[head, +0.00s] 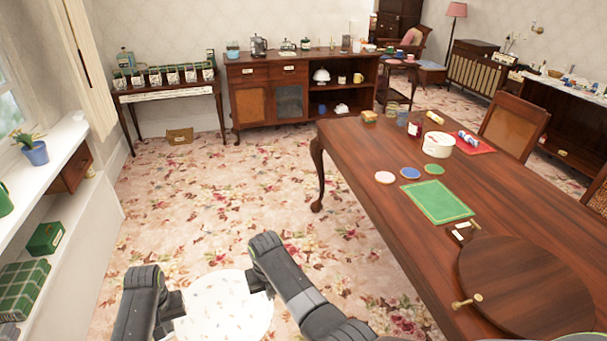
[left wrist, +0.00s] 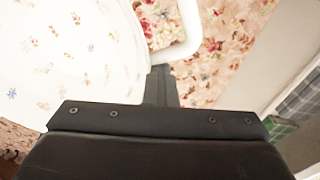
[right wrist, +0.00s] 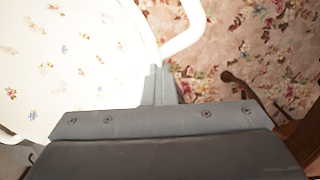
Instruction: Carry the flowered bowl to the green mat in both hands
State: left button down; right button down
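The flowered bowl (head: 226,312) is white with small flowers and hangs level over the carpet, low in the head view. It also fills the left of the left wrist view (left wrist: 70,60) and of the right wrist view (right wrist: 75,65). My left gripper (head: 174,303) is shut on its left handle (left wrist: 180,45). My right gripper (head: 258,281) is shut on its right handle (right wrist: 188,35). The fingertips are partly hidden in the head view. The green mat (head: 438,202) lies bare on the dark wooden table (head: 380,160), right of the bowl and apart from it.
Round coasters (head: 385,177), a white pot (head: 438,145) and a red mat (head: 474,144) lie behind the mat. A round wooden board (head: 525,285) is at the table's near end. A white shelf (head: 60,160) stands left. Carpet (head: 235,205) is clear ahead.

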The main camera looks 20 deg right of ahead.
aim_at(436, 199)
jog(key=i+u, duration=0.35)
jog(key=i, duration=0.45)
jog(key=i+l+u, duration=0.1)
jog(key=i+u, duration=0.2)
jog(key=i, duration=0.5)
jog(key=i+z, duration=0.1)
jog(key=z, duration=0.2)
jog(key=i+z, duration=0.15)
jog(key=z, duration=2.65)
